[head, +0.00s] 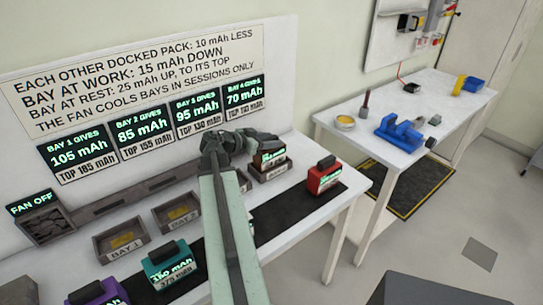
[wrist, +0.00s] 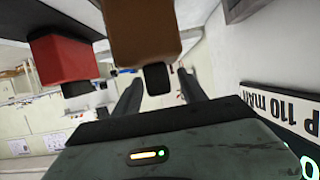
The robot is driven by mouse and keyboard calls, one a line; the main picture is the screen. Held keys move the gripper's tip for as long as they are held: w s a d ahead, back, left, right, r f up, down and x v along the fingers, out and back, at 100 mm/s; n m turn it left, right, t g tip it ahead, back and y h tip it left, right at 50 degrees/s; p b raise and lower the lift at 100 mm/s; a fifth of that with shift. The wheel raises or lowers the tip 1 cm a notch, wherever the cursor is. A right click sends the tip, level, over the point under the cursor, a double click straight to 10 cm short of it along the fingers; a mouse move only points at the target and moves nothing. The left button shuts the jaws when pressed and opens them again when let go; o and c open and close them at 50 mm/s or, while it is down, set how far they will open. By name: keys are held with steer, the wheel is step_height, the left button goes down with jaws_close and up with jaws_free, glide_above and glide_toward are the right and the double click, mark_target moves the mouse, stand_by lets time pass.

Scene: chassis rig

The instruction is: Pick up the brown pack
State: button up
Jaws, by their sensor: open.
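The brown pack (head: 270,158) sits in the rightmost bay tray on the bench, partly covered by my gripper in the head view. In the wrist view the brown pack (wrist: 143,30) is at the top middle, with its black handle (wrist: 157,79) pointing toward my gripper. My gripper (wrist: 161,82) is open, one finger on each side of the handle in that view. A gap shows between the handle and each finger. In the head view my gripper (head: 246,143) is just left of the pack; its fingertips are hard to make out.
A red pack (head: 324,178) stands on the black strip right of the brown one, also in the wrist view (wrist: 68,52). Teal (head: 170,262) and purple (head: 98,292) packs stand at front left. Bay 1 (head: 105,256) holds no pack. The sign board (head: 285,60) rises close behind.

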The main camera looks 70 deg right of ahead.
jaws_close()
stand_by(1.3)
